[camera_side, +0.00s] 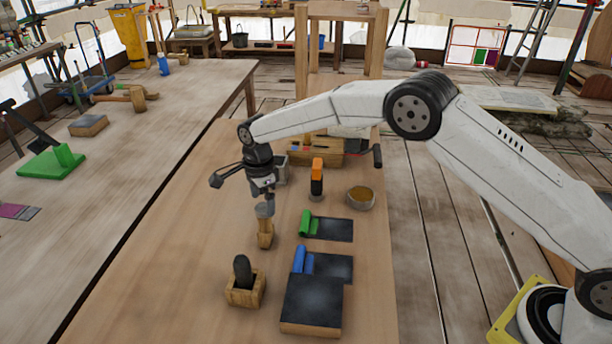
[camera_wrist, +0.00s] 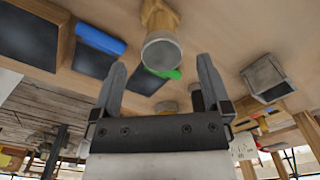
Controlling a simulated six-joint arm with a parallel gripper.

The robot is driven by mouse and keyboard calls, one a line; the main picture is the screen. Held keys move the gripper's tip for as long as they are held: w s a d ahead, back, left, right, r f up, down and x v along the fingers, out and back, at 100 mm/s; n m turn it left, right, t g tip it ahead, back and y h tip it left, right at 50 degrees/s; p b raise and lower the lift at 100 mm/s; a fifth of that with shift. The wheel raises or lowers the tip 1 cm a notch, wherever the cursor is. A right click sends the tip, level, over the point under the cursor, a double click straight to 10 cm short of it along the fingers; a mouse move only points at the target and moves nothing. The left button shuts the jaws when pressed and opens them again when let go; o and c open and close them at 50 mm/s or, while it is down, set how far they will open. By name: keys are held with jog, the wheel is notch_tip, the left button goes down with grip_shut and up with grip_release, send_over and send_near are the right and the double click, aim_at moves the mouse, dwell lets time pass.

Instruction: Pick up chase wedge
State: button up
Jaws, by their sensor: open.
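A wooden piece with a grey round metal cap, which looks like the chase wedge (camera_side: 265,238), stands upright on the bench in the side view. In the wrist view the wedge (camera_wrist: 161,50) shows its cap toward me, with the wooden body beyond it. My gripper (camera_side: 264,197) points down over the cap in the side view. In the wrist view my gripper (camera_wrist: 161,66) has its two fingers well apart, with the cap seen between and beyond their tips. Nothing is held. Whether a finger touches the cap cannot be told.
A wooden block (camera_side: 245,290) holding a dark rounded piece stands in front. A dark slab (camera_side: 312,304), a blue roll (camera_side: 302,260), a green roll (camera_side: 305,223), an orange-and-black piece (camera_side: 317,177) and a round tin (camera_side: 360,198) lie to the right. The bench left of the wedge is clear.

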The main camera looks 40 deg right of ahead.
aim_at(263, 207)
jog(key=shift+f, duration=3.5)
grip_shut()
jog(key=shift+r, duration=0.2)
jog(key=shift+w+r, duration=0.1)
jog(key=shift+r, duration=1.4)
jog(key=s+d+r, duration=0.3)
jog(key=s+r, duration=0.6)
jog(key=s, duration=0.4)
jog(key=shift+s+r, duration=0.35)
